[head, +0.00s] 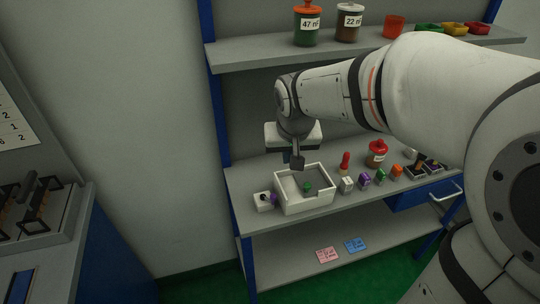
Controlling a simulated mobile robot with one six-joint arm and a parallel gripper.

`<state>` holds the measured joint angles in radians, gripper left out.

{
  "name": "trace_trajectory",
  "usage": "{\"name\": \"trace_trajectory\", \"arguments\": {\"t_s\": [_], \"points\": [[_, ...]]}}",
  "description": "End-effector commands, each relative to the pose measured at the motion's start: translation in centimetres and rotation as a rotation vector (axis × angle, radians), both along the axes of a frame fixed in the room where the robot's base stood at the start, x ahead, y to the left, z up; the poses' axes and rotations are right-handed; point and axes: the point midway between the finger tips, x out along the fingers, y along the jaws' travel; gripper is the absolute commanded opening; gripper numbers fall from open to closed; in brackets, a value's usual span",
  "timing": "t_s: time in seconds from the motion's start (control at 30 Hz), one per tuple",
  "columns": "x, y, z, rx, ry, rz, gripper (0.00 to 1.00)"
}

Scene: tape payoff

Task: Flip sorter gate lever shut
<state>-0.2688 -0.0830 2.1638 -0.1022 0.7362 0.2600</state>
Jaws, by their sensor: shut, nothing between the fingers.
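My gripper (298,164) points down above the back part of a white open-topped box (306,207) on the bench. Its dark fingers are together and hold nothing that I can see. A small green piece (307,187) is inside the box. My gripper appears apart from these small parts.
Right of the box stand several small coloured blocks (365,180), a red-topped bottle (346,162) and a red-lidded jar (377,154). An upper shelf (370,50) holds jars and bins. Pink (327,255) and blue (356,245) cards lie on the lower shelf.

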Motion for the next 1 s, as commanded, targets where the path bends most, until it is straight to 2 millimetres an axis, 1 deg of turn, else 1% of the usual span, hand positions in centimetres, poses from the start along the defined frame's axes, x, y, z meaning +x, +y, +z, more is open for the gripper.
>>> {"name": "trace_trajectory", "arguments": {"t_s": [0.03, 0.13, 0.23, 0.53, 0.67, 0.77, 0.87, 1.0], "points": [[1.1, 1.2, -2.5, 0.000, 0.001, 0.009, 0.00], [2.6, 2.8, -3.9, 0.003, -0.006, 0.016, 0.00], [3.2, 3.6, -4.5, 0.005, -0.009, 0.018, 0.00], [3.4, 3.7, -4.4, 0.006, -0.010, 0.017, 0.00], [3.5, 3.6, -4.7, 0.006, -0.009, 0.017, 0.00], [3.8, 3.6, -5.7, 0.004, -0.007, 0.016, 0.00], [4.3, 3.6, -7.4, 0.004, -0.005, 0.016, 0.00], [5.3, 3.7, -10.3, 0.005, -0.005, 0.015, 0.00]]}}
